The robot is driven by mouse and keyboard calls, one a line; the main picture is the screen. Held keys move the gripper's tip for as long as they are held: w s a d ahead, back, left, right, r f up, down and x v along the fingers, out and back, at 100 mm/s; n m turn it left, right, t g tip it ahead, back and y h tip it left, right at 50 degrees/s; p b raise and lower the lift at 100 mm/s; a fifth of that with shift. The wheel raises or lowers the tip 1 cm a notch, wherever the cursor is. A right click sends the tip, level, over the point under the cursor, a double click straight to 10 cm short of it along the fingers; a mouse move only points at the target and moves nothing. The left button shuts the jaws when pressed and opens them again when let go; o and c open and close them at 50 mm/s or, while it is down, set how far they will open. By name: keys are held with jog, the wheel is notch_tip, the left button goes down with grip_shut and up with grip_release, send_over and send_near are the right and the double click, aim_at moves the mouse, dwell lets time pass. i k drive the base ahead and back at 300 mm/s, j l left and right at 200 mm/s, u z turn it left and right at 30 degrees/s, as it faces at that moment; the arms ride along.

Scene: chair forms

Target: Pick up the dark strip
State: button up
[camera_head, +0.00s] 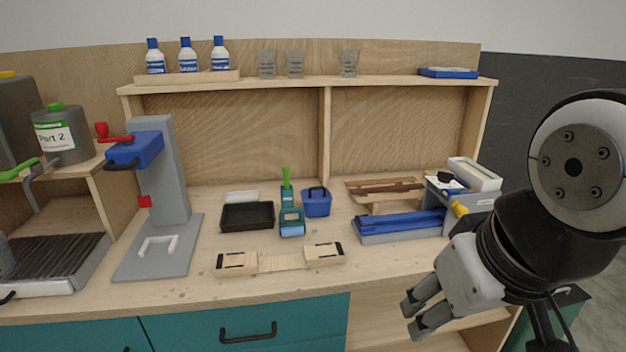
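A dark brown strip (388,188) lies across a light wooden stand (374,207) on the right half of the bench, between paler wooden strips. It is small in the view, so its ends are hard to make out. My gripper (412,316) is at the lower right, in front of the bench edge and well apart from the strip. Its two fingers are spread with a gap between them, and nothing shows in it.
A blue-topped grey block (400,226) sits in front of the stand, with a grey holder (447,197) to its right. A blue basket (316,203), a green tool (291,221) and a black tray (247,217) are to the left. A shelf (400,84) overhangs behind.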

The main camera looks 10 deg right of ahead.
aim_at(420, 186)
jog(key=i+l, duration=1.4)
